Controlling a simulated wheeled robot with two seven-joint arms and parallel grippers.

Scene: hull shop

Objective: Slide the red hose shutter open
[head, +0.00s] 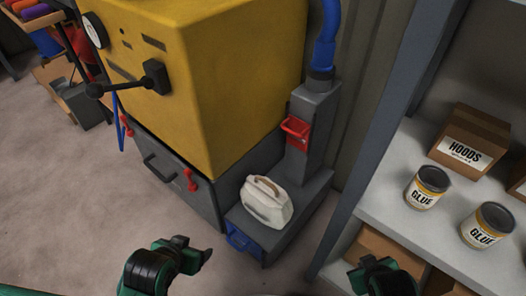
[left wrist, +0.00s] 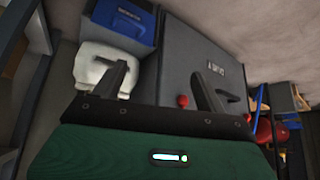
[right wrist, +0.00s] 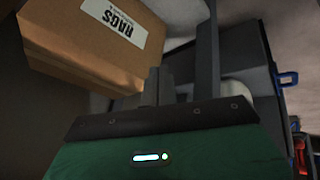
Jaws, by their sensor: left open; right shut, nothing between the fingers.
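The red shutter (head: 296,129) with its handle sits on the front of a grey duct post (head: 313,130), below a blue hose (head: 327,40), right of the yellow machine. My left gripper (head: 207,254) is open and empty, low in front of the machine and well apart from the shutter. Its two spread fingers (left wrist: 163,88) also show in the left wrist view. My right gripper (head: 361,274) is shut and empty, low by the shelf; its closed fingers (right wrist: 161,85) show in the right wrist view. I cannot make out the shutter in either wrist view.
The yellow machine (head: 215,80) has a grey drawer with red catches. A shelf (head: 385,205) with glue cans and boxes stands right. Open floor lies left.

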